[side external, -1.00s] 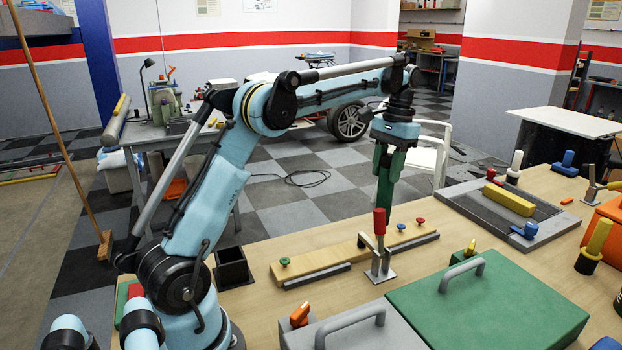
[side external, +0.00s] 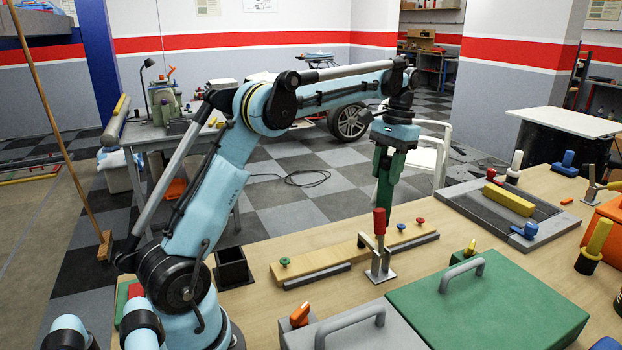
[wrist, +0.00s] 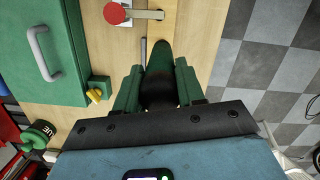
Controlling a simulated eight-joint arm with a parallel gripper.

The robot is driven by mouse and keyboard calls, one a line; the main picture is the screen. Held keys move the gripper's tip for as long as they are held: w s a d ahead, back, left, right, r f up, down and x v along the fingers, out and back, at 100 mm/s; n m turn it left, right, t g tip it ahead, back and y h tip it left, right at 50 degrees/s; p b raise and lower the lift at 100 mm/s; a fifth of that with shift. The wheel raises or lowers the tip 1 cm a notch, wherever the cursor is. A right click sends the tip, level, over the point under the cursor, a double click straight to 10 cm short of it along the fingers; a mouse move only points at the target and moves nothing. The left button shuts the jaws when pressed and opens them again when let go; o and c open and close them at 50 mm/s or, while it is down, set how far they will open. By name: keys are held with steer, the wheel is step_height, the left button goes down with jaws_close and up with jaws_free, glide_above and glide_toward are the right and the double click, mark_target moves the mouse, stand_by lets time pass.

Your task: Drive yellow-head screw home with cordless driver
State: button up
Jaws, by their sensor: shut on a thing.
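My gripper (side external: 388,160) is shut on the green cordless driver (side external: 385,198), which points down over the wooden strip (side external: 320,258). In the wrist view the driver's green and black body (wrist: 158,70) sits between my two green fingers (wrist: 158,92). The driver's tip is hidden behind the red-handled clamp (side external: 380,245) in the side view, so I cannot tell whether it touches anything. A green-head screw (side external: 285,262), a blue-head screw (side external: 401,227) and a red-head screw (side external: 421,220) show on the strip. I see no yellow-head screw on the strip.
A green case (side external: 490,305) and a grey case (side external: 350,335) stand at the front. A small green block with a yellow piece (side external: 470,248) is beside the green case. A black open box (side external: 233,268) is left of the strip. A grey tray (side external: 560,235) lies at right.

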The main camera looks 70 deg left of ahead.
steer(key=shift+r, duration=3.45)
steer(key=shift+s, duration=0.1)
